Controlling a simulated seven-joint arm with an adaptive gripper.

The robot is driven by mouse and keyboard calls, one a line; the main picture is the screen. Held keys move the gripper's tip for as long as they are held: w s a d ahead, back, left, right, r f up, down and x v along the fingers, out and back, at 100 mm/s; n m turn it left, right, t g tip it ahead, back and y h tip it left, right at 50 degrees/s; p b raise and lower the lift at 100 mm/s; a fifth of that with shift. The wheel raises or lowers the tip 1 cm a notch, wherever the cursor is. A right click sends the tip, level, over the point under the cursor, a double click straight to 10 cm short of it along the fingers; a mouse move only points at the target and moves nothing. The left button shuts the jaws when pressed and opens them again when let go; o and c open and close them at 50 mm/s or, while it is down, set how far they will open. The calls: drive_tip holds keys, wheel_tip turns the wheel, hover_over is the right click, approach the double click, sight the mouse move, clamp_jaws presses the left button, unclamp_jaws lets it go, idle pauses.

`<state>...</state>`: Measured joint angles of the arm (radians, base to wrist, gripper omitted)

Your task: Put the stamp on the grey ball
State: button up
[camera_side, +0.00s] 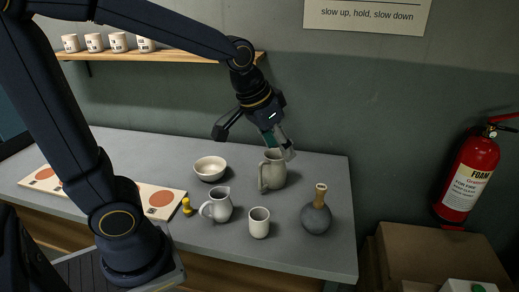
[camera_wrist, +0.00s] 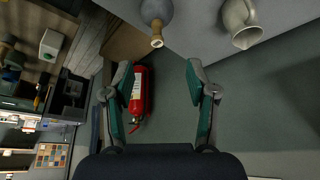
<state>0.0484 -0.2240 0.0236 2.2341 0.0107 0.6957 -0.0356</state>
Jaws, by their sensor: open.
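A small yellow knobbed piece (camera_side: 187,207), perhaps the stamp, stands on the grey table beside the right end of a pale board. No plain grey ball shows clearly. The nearest match is a round dark-grey bottle (camera_side: 316,217) with a tan neck, upright at the table's right; it also shows in the wrist view (camera_wrist: 156,11). My gripper (camera_side: 253,141) is open and empty, above the back of the table near the tall grey pitcher (camera_side: 272,170). In the wrist view my gripper (camera_wrist: 160,82) has its fingers wide apart with nothing between them. The yellow piece is not seen there.
A white bowl (camera_side: 210,168), a small jug (camera_side: 217,205) and a cup (camera_side: 259,222) stand mid-table. The board (camera_side: 168,188) with orange discs lies left. A shelf (camera_side: 170,55) with cups hangs behind. A fire extinguisher (camera_side: 469,176) and cardboard box (camera_side: 440,258) are right of the table.

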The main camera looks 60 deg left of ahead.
drive_tip(key=s+r, duration=0.1)
drive_tip(key=s, duration=1.1)
drive_tip(key=shift+s+a+r+t, duration=0.25)
drive_tip(key=shift+s+a+t, duration=0.05)
drive_tip(key=shift+s+a, duration=0.1)
